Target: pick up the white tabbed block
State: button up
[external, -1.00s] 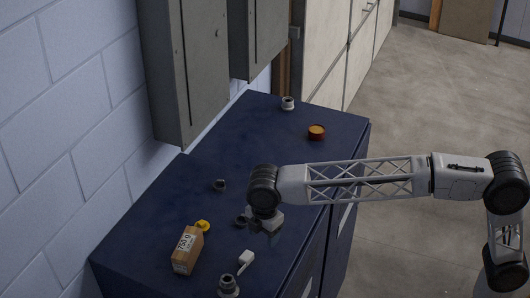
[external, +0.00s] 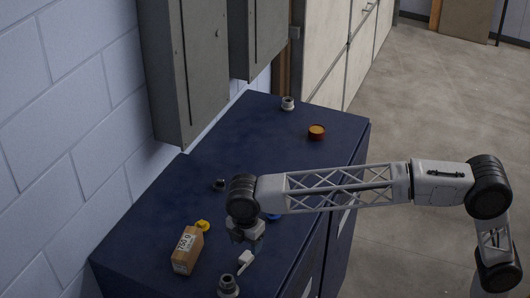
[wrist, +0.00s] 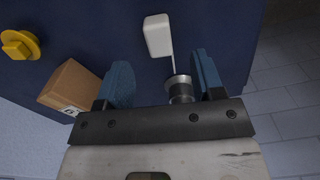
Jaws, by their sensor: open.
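The white tabbed block (external: 246,258) lies on the dark blue cabinet top near its front edge. In the wrist view the block (wrist: 158,35) is above and between the fingers, with its thin tab pointing down toward the gap between them. My gripper (external: 246,236) is open and empty, a little behind the block in the external view and above the cabinet top. In the wrist view my gripper's blue fingers (wrist: 162,82) are spread wide and do not touch the block.
A brown box (external: 187,250) and a yellow part (external: 203,226) lie left of the block. A grey metal fitting (external: 228,286) stands close in front, near the tab. A blue piece (external: 273,216) shows partly behind my arm. An orange round part (external: 316,132) and a white fitting (external: 288,103) are far back.

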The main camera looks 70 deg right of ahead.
aim_at(246, 255)
jog(key=shift+f, duration=0.45)
jog(key=shift+f, duration=0.1)
jog(key=shift+f, duration=2.5)
jog(key=shift+c, duration=0.2)
jog(key=c, duration=1)
